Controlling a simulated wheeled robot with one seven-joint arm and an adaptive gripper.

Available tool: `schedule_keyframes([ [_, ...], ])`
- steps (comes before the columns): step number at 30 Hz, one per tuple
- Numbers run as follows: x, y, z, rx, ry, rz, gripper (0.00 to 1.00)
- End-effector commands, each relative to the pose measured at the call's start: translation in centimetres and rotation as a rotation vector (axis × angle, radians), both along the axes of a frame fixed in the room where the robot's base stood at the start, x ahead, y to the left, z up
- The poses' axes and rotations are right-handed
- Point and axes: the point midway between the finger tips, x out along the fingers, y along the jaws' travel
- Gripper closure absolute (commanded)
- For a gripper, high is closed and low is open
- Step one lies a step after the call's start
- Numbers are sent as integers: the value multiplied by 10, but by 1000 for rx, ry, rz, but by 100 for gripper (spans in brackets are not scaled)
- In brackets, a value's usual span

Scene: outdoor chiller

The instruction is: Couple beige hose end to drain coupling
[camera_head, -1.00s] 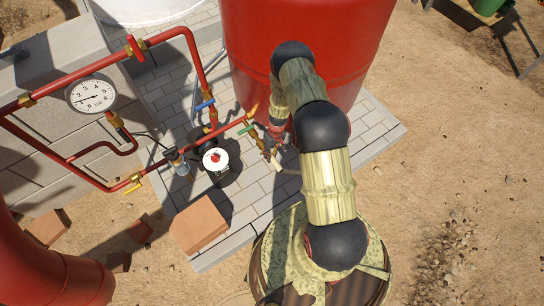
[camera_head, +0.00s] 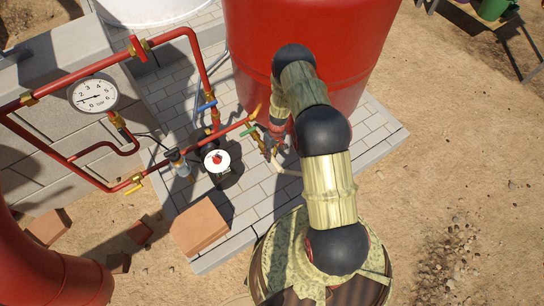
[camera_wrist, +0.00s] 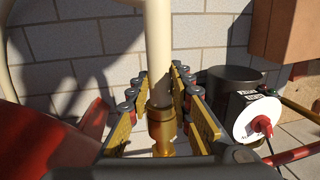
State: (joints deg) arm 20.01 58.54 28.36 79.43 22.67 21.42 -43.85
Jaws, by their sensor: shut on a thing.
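The beige hose (camera_wrist: 158,45) stands nearly upright in the wrist view and runs down between my gripper's fingers. My gripper (camera_wrist: 160,82) is shut on it. At its lower end is a brass fitting (camera_wrist: 162,132); I cannot tell whether this is the hose's own end or the drain coupling, or whether they are joined. In the head view, my gripper (camera_head: 272,143) is beside the brass drain fittings with a green lever (camera_head: 249,132) near the foot of the red tank. A short beige piece of hose (camera_head: 287,171) shows there. My arm partly hides this spot.
The red tank (camera_head: 300,45) stands close behind my gripper. Red pipes with a pressure gauge (camera_head: 93,93) are at the left. A black device with a white dial (camera_head: 217,161) sits nearby, also in the wrist view (camera_wrist: 255,122). A terracotta block (camera_head: 199,224) lies on the paving.

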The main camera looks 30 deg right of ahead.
Motion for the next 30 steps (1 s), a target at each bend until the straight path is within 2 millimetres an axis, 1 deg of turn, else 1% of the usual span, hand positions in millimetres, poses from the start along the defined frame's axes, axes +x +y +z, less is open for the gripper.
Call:
schedule_keyframes([
  [4, 1, 0, 0, 0, 0, 0, 100],
  [5, 1, 0, 0, 0, 0, 0, 78],
  [6, 1, 0, 0, 0, 0, 0, 75],
  [15, 0, 0, 0, 0, 0, 0, 58],
  [22, 0, 0, 0, 0, 0, 0, 57],
  [30, 0, 0, 0, 0, 1, 0, 42],
])
